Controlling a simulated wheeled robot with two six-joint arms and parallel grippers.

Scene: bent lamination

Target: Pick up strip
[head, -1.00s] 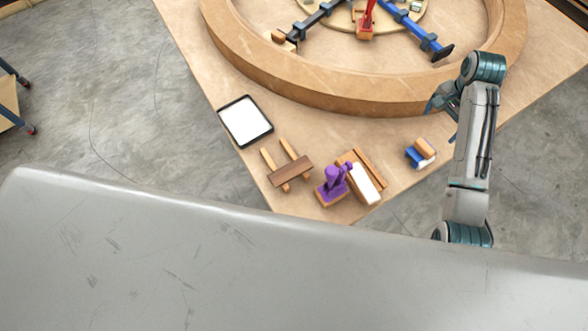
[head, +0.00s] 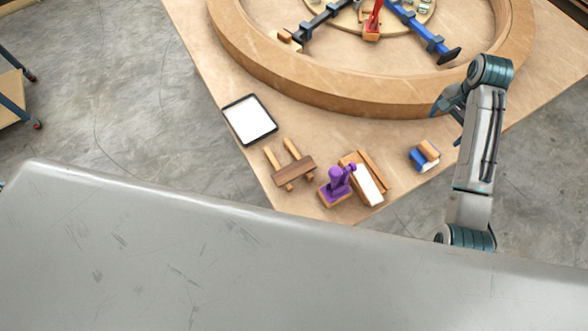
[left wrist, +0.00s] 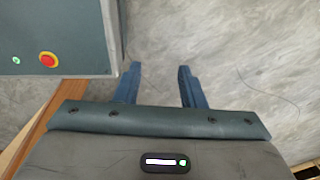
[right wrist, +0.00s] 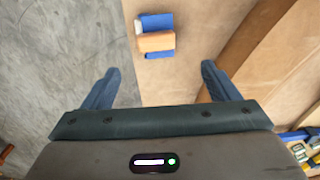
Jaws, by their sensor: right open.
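No single piece is clearly the strip. A dark brown wooden piece (head: 294,171) lies across two light wooden bars at the table's near corner. Long narrow wooden pieces (head: 373,172) lie beside a white-topped block (head: 368,185). My right gripper (head: 447,117) is above the table by the big ring, open and empty; in the right wrist view (right wrist: 160,82) its fingers are wide apart, with a blue and wood block (right wrist: 156,41) ahead of them. My left gripper (left wrist: 158,83) is open and empty over bare floor, outside the head view.
A big curved wooden ring (head: 330,92) fills the far table (head: 215,75). A white-faced tablet (head: 249,119) and a purple tool (head: 338,184) lie near the close edge. A cabinet with a red button (left wrist: 49,60) stands by my left gripper.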

